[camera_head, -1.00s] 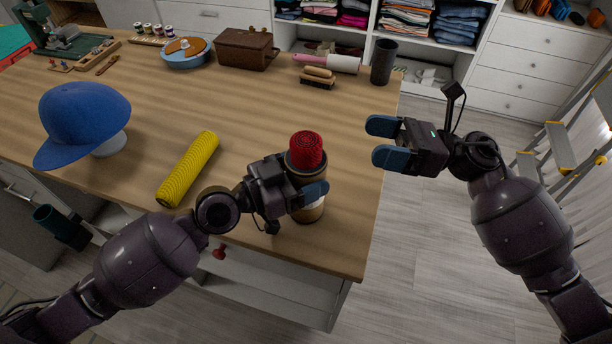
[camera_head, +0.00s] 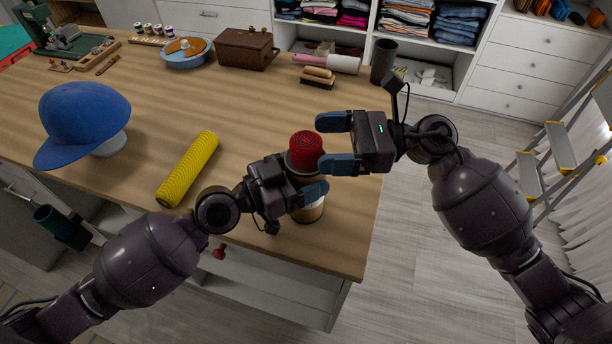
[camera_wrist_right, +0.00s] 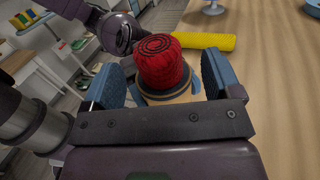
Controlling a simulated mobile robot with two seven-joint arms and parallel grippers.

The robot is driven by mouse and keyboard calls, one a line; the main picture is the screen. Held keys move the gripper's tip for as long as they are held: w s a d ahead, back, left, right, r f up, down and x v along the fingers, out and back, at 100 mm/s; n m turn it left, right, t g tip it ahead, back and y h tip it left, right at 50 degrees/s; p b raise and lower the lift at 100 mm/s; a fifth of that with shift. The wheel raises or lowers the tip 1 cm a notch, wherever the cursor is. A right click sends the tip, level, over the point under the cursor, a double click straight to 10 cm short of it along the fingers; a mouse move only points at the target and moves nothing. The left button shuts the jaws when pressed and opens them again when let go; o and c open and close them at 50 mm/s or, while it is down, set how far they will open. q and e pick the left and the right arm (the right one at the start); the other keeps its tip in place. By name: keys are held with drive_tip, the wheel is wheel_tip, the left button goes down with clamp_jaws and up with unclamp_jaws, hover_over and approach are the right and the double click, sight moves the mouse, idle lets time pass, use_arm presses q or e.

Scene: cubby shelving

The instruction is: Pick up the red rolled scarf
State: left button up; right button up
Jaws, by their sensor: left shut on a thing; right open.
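The red rolled scarf (camera_head: 306,146) stands upright, its coiled top sticking out of a round holder (camera_head: 310,211) with a dark rim and a tan and white lower part. In the right wrist view the scarf (camera_wrist_right: 161,62) shows between the blue fingers. My left gripper (camera_head: 308,187) is shut on the holder, below the scarf, and hides part of its side. My right gripper (camera_head: 330,144) is open, with its fingertips close to the scarf's right side. I cannot tell whether they touch it.
A yellow ribbed roll (camera_head: 188,169) and a blue cap (camera_head: 83,122) on a stand are left on the wooden table (camera_head: 240,110). A brush (camera_head: 318,77), a brown box (camera_head: 245,48) and a dark cup (camera_head: 383,61) stand at the back. A stepladder (camera_head: 560,150) is at right.

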drive_tip(key=a, duration=0.4)
drive_tip(key=shift+s, duration=0.2)
drive_tip(key=shift+c, duration=0.2)
drive_tip(key=c, duration=1.3)
wheel_tip(320, 180, up, 18)
hover_over(306, 145)
drive_tip(key=w, duration=0.1)
drive_tip(key=shift+w, duration=0.1)
use_arm(q)
drive_tip(key=o, duration=0.7)
drive_tip(key=shift+o, duration=0.2)
drive_tip(key=shift+a, duration=0.1)
